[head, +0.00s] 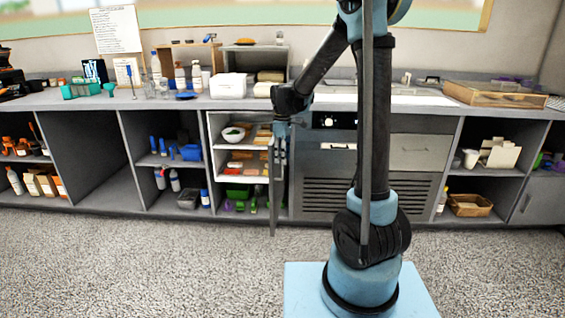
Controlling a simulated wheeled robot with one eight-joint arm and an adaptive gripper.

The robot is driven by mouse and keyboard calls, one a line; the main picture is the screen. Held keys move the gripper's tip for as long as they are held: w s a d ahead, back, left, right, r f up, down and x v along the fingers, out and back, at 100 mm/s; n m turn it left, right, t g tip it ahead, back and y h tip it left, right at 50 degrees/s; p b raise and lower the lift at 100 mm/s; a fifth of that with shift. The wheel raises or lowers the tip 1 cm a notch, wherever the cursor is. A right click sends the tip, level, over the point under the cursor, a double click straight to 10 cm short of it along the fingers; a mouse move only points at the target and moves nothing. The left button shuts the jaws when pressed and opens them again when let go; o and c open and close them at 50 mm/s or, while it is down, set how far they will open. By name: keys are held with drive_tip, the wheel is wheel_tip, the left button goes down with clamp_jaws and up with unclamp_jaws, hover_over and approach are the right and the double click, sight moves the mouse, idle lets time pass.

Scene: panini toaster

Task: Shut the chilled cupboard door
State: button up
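The chilled cupboard (209,135) is under the counter, left of my arm, with a pale interior. Its shelves hold a white bowl of greens, several food packs and green items at the bottom. Its door (273,200) stands open at the cupboard's right side, swung out toward me and seen nearly edge-on as a narrow dark panel. My gripper (280,160) points down at the upper part of the door, overlapping it in the picture. I cannot tell if it touches the door. The fingers are small and dark, and their opening is unclear.
A control panel, drawers and a vent grille (320,197) are right of the door. Open shelves (165,160) with bottles and blue items are left. The counter (215,103) above carries boxes and bottles. The carpet floor (140,265) in front is clear.

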sight(283, 170)
drive_tip(key=shift+f, duration=1.25)
clamp_jaws()
drive_tip(key=shift+w, duration=0.1)
